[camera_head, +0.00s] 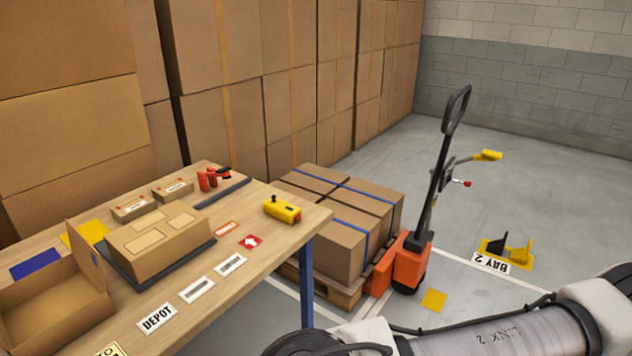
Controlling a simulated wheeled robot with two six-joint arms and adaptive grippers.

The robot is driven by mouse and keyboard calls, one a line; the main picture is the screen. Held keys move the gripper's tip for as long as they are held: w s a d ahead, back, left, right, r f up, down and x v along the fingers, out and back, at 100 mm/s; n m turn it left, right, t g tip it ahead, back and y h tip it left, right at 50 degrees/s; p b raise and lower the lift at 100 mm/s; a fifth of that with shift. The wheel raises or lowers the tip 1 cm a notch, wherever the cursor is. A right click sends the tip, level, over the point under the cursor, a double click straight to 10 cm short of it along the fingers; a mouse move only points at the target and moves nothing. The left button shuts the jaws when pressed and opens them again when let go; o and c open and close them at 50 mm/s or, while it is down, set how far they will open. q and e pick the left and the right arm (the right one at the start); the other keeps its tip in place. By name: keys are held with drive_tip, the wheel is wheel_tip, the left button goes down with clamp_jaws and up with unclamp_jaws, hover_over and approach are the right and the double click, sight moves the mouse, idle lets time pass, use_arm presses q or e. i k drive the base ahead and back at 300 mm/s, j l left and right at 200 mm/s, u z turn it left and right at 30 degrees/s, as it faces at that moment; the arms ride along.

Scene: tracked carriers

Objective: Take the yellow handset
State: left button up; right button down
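A yellow handset (283,209) with a dark stick on its top and a reddish end lies on the wooden table (280,250), near the table's right corner. Nothing touches it from above. Neither of my grippers shows in this view. One of my arm links crosses the bottom right corner, apart from the handset.
An orange pallet jack (410,262) with a tall black handle stands beside a pallet of strapped boxes (343,240) right of the table. A red tool (212,178), cartons (160,240) and labels share the tabletop. Stacked cartons (290,70) wall the back.

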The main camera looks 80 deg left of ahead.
sight(286, 212)
drive_tip(key=u, duration=3.05)
drive_tip(key=l+u, duration=0.2)
drive_tip(key=u, duration=0.2)
drive_tip(key=i+l+u, duration=0.1)
drive_tip(key=u, duration=0.3)
drive_tip(key=l+u, duration=0.5)
drive_tip(key=u, duration=0.25)
